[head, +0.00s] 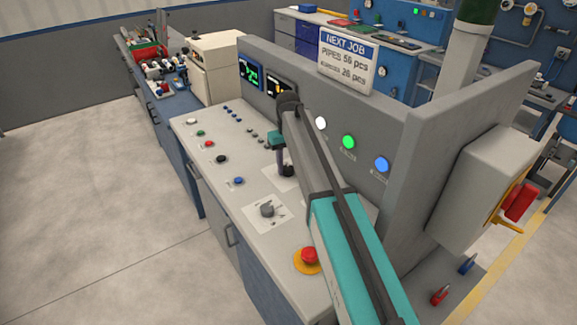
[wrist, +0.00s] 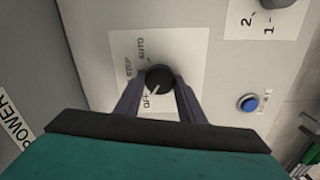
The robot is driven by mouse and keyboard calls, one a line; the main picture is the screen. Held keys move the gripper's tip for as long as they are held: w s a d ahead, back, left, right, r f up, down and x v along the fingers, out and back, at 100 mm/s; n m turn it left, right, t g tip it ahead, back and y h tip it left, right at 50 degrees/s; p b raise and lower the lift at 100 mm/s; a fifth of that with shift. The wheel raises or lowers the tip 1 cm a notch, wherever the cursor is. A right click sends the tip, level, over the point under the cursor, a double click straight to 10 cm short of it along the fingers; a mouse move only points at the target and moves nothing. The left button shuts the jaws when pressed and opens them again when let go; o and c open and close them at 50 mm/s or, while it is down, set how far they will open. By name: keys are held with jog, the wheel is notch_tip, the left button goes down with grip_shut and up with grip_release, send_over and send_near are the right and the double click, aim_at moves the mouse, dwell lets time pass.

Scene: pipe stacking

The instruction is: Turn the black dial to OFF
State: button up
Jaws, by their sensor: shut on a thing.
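A short white pointer line on the dial points down-left, toward the OFF label. My gripper (wrist: 158,83) is shut on the dial, with one dark finger on each side of it. In the head view my gripper (head: 286,166) reaches down to the dial on the console top. The dial's marks are too small to read there and my arm hides part of the plate.
A grey switch (head: 267,209) on a white plate stands nearer on the console. A red emergency button (head: 309,256) with a yellow base is at the front. A blue button (head: 239,181) and several others lie left. An upright panel (head: 400,130) with lamps rises behind my arm.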

aim_at(288, 167)
jog(key=shift+w+r, duration=0.1)
jog(key=shift+w, duration=0.05)
dwell(0.3)
jog(key=o, duration=1)
jog(key=shift+o, duration=0.2)
notch_tip(288, 167, up, 14)
jog(key=p, duration=0.7)
jog(key=shift+f, duration=0.25)
